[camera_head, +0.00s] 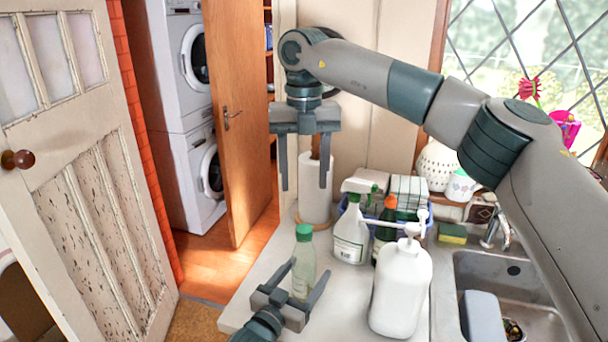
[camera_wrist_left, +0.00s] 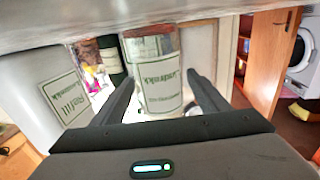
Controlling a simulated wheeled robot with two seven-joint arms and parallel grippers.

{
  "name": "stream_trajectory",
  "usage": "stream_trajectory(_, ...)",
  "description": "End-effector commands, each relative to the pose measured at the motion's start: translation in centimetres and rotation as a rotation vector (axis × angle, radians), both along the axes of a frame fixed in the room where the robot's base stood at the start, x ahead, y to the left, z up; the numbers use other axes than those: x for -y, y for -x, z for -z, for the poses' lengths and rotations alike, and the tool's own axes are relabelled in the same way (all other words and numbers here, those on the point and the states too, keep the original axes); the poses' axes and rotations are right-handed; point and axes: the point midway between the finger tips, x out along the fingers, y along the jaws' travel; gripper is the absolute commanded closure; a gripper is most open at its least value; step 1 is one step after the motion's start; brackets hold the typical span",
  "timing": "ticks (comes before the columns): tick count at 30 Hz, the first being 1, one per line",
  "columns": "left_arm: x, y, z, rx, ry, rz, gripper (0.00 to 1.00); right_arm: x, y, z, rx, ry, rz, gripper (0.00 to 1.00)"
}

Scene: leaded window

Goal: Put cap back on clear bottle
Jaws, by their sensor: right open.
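The clear bottle (camera_head: 302,273) stands upright on the counter with a green cap (camera_head: 304,232) seen at its top. Whether the cap is seated fully cannot be told. My left gripper (camera_head: 311,266) is open, low at the counter's front, with its fingers pointing toward the bottle on either side. In the left wrist view the labelled bottle (camera_wrist_left: 155,78) appears between the fingertips, upside down, and no firm grip shows. My right gripper (camera_head: 306,178) is open and empty, pointing down above and behind the bottle, in front of the paper roll.
A white pump bottle (camera_head: 400,290) stands right of the clear bottle. A spray bottle (camera_head: 350,232), a dark orange-topped bottle (camera_head: 386,228) and a paper roll (camera_head: 315,187) stand behind. The sink (camera_head: 515,270) is at right. A little bare counter (camera_head: 345,300) lies between the clear and pump bottles.

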Motion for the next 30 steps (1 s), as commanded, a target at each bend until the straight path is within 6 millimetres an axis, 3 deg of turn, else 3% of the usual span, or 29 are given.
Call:
stream_trajectory(8, -0.3, 0.5, 0.1, 0.0, 0.0, 0.0, 0.32, 0.0, 0.0, 0.2, 0.0, 0.0, 0.0, 0.49)
stream_trajectory(14, -1.3, 2.3, 0.2, 0.0, 0.0, 0.0, 0.32, 0.0, 0.0, 0.8, 0.0, 0.0, 0.0, 0.49)
stream_trajectory(30, -6.3, 11.5, 0.4, -0.002, -0.001, 0.0, 0.32, 0.0, 0.0, 3.4, 0.0, 0.0, 0.0, 0.49)
